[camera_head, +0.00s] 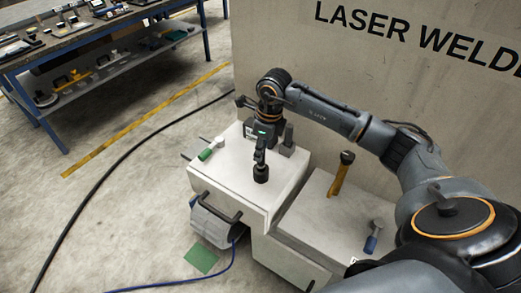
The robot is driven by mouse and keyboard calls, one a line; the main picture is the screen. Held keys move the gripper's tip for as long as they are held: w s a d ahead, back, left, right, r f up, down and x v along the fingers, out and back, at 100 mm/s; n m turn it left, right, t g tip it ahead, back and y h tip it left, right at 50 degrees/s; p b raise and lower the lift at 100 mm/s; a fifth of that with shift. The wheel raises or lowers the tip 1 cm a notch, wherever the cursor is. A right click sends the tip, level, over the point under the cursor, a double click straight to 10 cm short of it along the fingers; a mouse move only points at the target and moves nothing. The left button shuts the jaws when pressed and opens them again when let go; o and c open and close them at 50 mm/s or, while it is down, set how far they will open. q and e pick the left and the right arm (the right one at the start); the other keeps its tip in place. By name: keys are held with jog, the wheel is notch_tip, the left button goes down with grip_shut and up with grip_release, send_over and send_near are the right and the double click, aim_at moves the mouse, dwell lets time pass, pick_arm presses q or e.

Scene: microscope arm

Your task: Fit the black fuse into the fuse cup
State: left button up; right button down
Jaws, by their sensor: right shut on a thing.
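My right gripper (261,155) points down over the white cabinet top (232,178) and is shut. A short, dark, round piece (261,174) is directly below its fingertips; it looks like the black fuse, held at or just above the surface. I cannot tell whether it touches the surface. I cannot make out the fuse cup for certain; it may be hidden below or behind the dark piece. A small dark grey upright part (288,138) stands just right of the gripper. My left gripper is not in view.
A green-handled tool (211,148) lies on the cabinet's left. A yellow-handled tool (341,174) and a blue-handled one (373,237) are on the lower right surface. The large beige machine wall (350,75) rises behind. A cluttered workbench (75,45) stands far left.

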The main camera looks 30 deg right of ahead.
jog(key=shift+f+b, duration=2.05)
jog(key=shift+f, duration=0.5)
jog(key=c, duration=1.1)
grip_release()
jog(key=shift+r, duration=0.2)
jog(key=r, duration=0.3)
jog(key=s+r, duration=0.1)
jog(key=r, duration=0.3)
jog(key=d+r, duration=0.1)
jog(key=r, duration=0.3)
jog(key=shift+s+r, duration=0.25)
